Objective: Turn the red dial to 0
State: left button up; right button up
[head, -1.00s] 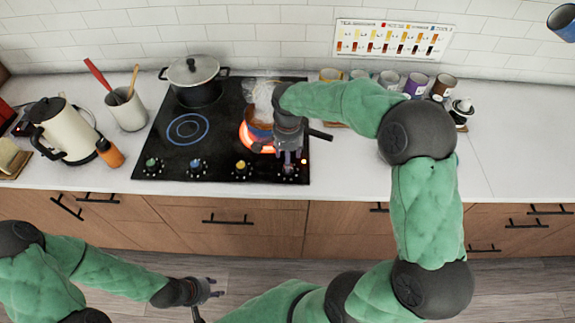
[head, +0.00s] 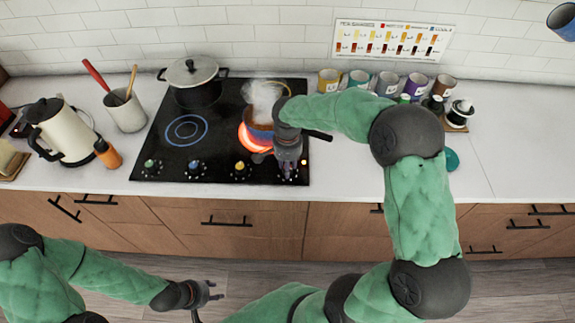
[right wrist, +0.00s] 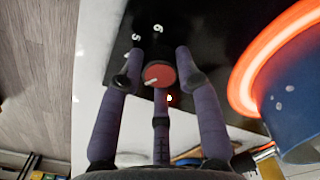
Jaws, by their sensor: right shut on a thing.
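The red dial (right wrist: 158,76) is at the front right of the black stove, seen in the right wrist view with a pale pointer mark toward the lower left. Number marks show on the black surface beyond it. My right gripper (right wrist: 160,88) has its fingers around the dial and is shut on it. In the head view my right gripper (head: 289,168) covers the dial at the stove's front right corner. My left gripper (head: 208,293) is open and empty, low in front of the cabinets.
A steaming blue and copper pot (head: 260,132) sits on a glowing burner (head: 250,140) just behind the right gripper. A lidded pot (head: 195,82) stands at the back left. Several cups (head: 387,83) line the wall. The right counter (head: 515,140) is mostly clear.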

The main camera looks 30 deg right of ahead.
jog(key=shift+n, duration=0.4)
jog(key=n+p, duration=0.2)
jog(key=n, duration=0.2)
jog(key=shift+n, duration=0.4)
jog(key=n+p, duration=0.2)
jog(key=n, duration=0.4)
jog(key=n+p, duration=0.3)
jog(key=n, duration=0.3)
jog(key=shift+n, duration=0.4)
jog(key=n+p, duration=0.2)
jog(key=n, duration=0.3)
jog(key=shift+n, duration=0.3)
jog(key=shift+p, duration=0.3)
jog(key=o, duration=1.1)
jog(key=shift+o, duration=0.2)
